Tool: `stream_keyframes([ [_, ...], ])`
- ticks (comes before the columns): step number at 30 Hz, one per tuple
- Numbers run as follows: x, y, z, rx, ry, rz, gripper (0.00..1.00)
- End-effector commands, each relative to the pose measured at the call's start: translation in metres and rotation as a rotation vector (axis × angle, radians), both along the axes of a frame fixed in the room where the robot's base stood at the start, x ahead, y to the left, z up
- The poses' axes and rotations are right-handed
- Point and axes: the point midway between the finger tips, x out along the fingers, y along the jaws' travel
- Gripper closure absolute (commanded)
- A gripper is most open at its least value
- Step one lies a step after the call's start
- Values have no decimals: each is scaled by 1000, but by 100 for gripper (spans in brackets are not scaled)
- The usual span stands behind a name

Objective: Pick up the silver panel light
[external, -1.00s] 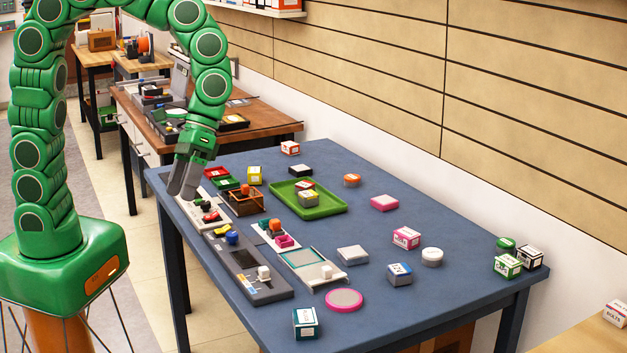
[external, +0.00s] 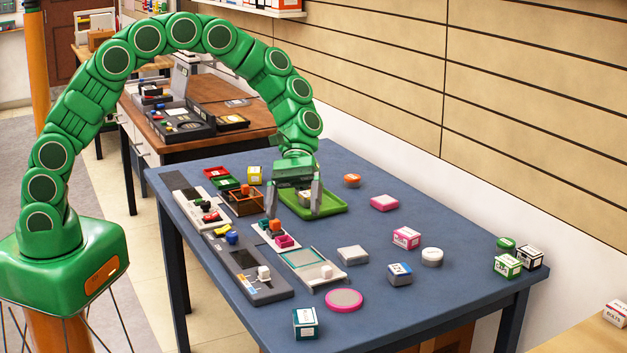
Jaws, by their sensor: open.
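A flat silver-grey square block (external: 352,254) lies on the blue table, right of the white-framed board; it looks like the silver panel light, though its label is too small to read. A round silver-white piece (external: 432,257) lies further right. My gripper (external: 295,211) is open and points down over the left part of the green tray (external: 336,208), behind and left of the square block. Small boxed items (external: 306,196) in the tray show partly between the fingers. Whether the fingers touch anything is unclear.
Pink (external: 384,203), orange (external: 351,180) and blue-white (external: 400,274) pieces and a pink-rimmed disc (external: 344,300) are spread on the blue table (external: 440,310). Grey and white trays with small parts line its left side.

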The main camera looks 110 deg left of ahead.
Motion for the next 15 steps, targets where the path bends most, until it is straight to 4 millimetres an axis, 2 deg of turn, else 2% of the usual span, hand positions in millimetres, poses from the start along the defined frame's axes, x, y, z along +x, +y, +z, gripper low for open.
stream_keyframes([
  [6,24,52,-31,-82,33,148,6],
  [15,43,126,-77,-197,71,345,6],
])
